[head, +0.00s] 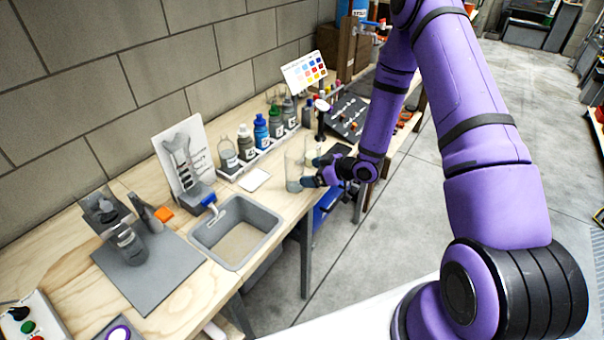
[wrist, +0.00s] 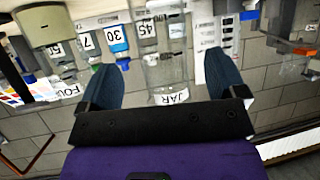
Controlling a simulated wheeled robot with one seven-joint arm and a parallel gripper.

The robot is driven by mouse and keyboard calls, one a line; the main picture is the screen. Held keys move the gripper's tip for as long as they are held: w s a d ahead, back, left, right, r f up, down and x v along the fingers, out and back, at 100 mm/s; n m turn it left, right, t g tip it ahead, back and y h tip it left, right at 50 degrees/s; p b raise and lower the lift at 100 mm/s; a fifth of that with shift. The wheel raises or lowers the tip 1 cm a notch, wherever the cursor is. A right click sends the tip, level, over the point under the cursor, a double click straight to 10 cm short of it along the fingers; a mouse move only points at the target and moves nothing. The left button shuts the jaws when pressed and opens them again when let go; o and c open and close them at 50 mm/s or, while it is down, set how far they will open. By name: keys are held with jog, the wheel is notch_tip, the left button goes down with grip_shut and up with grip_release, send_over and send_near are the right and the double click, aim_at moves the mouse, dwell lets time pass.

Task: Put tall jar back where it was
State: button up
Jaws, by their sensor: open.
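The tall jar (head: 294,172) is a clear, see-through cylinder standing upright on the wooden bench, to the right of the sink. In the wrist view, which is upside down, the jar (wrist: 166,72) shows between the fingers with its white "JAR" label (wrist: 170,96). My gripper (head: 311,172) is open and level, with its fingertips close to the jar's right side in the head view. In the wrist view my gripper (wrist: 163,85) has a dark finger on each side of the jar, with gaps. I cannot tell how deep the jar is between them.
A rack of labelled bottles (head: 261,132) stands behind the jar, against the block wall. A white card (head: 254,179) lies left of the jar. A grey sink (head: 236,232) and a grey mat (head: 150,266) are further left. A dark sloped panel (head: 346,118) stands beyond my gripper.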

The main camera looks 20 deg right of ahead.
jog(key=v, duration=0.7)
jog(key=w+d+r+m+h, duration=0.1)
jog(key=d+r+h, duration=0.15)
jog(key=r, duration=0.45)
jog(key=w+d+r+h, duration=0.1)
jog(key=w+r+h, duration=0.1)
jog(key=r+h, duration=0.35)
jog(key=s+d+r+m+h, duration=0.1)
jog(key=s+r+m+h, duration=0.35)
jog(key=r, duration=1.05)
jog(key=s+a+r+m+g+y, duration=0.1)
jog(key=s+r, duration=0.3)
jog(key=s, duration=0.5)
jog(key=s+a+r+m+g+y, duration=0.1)
jog(key=s+a+r, duration=0.2)
jog(key=s, duration=0.7)
jog(key=s+a+r+m+g+y, duration=0.1)
jog(key=s+r, duration=0.3)
jog(key=s, duration=0.5)
jog(key=shift+s+a+r+m+g, duration=0.2)
jog(key=shift+a+r+m+g, duration=0.1)
jog(key=shift+a+r+m, duration=0.15)
